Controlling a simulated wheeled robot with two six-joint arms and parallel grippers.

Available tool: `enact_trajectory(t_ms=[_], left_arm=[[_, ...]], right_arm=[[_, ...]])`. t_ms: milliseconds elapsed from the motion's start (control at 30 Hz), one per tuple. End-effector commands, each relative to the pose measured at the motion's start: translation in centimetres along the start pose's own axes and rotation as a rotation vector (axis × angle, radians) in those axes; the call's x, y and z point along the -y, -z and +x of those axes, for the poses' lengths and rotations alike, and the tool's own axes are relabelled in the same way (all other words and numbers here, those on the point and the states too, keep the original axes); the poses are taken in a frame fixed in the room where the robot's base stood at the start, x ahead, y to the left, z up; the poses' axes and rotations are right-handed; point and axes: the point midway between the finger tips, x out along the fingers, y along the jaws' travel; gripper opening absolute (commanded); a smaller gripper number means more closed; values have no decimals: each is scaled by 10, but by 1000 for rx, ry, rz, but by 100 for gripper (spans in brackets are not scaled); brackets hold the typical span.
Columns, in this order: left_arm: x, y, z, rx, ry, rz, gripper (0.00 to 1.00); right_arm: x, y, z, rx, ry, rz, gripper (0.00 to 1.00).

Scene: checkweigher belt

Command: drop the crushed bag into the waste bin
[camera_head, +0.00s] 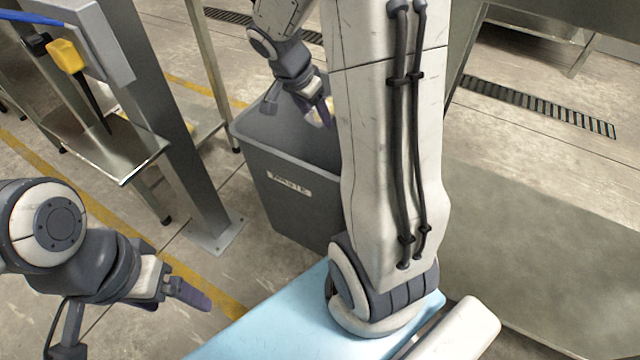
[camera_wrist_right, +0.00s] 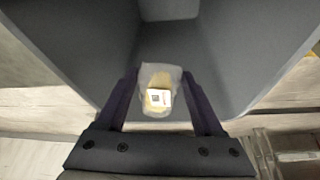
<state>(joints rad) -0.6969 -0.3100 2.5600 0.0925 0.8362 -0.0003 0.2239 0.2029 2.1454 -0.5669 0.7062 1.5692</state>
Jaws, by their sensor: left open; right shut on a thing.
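The crushed bag (camera_wrist_right: 159,88) is a small crumpled clear bag with yellowish contents and a white label. My right gripper (camera_wrist_right: 160,100) is shut on it, one finger on each side, in the right wrist view. The grey waste bin (camera_head: 292,190), labelled for waste, stands in the middle of the head view, and its inside (camera_wrist_right: 215,60) fills the right wrist view beyond the bag. In the head view my right gripper (camera_head: 322,110) is over the bin's opening, partly hidden by my own arm. My left gripper (camera_head: 185,292) is open and empty at the lower left.
A metal stand with a steel shelf (camera_head: 120,150) and a post (camera_head: 190,180) is left of the bin. A yellow-and-black tool (camera_head: 68,56) hangs there. A light blue surface (camera_head: 265,325) lies in front.

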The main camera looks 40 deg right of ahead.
Motion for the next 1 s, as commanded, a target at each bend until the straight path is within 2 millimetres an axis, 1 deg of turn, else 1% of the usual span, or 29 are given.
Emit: enact_trajectory(t_ms=[33, 267, 300, 333, 367, 567, 667, 767, 1000], left_arm=[[0, 0, 3, 0, 0, 0, 86], [0, 0, 2, 0, 0, 0, 86], [0, 0, 2, 0, 0, 0, 86], [0, 0, 2, 0, 0, 0, 86], [0, 0, 2, 0, 0, 0, 86], [0, 0, 1, 0, 0, 0, 86], [0, 0, -2, 0, 0, 0, 86], [-1, 1, -11, 0, 0, 0, 86], [-3, 2, -39, 0, 0, 0, 86]], right_arm=[[0, -1, 3, 0, 0, 0, 11], [0, -1, 2, 0, 0, 0, 11], [0, -1, 2, 0, 0, 0, 81], [0, -1, 2, 0, 0, 0, 92], [0, -1, 2, 0, 0, 0, 100], [0, -1, 2, 0, 0, 0, 100], [0, 0, -3, 0, 1, 0, 100], [1, 0, -17, 0, 3, -1, 100], [1, 1, -67, -1, 4, -1, 100]])
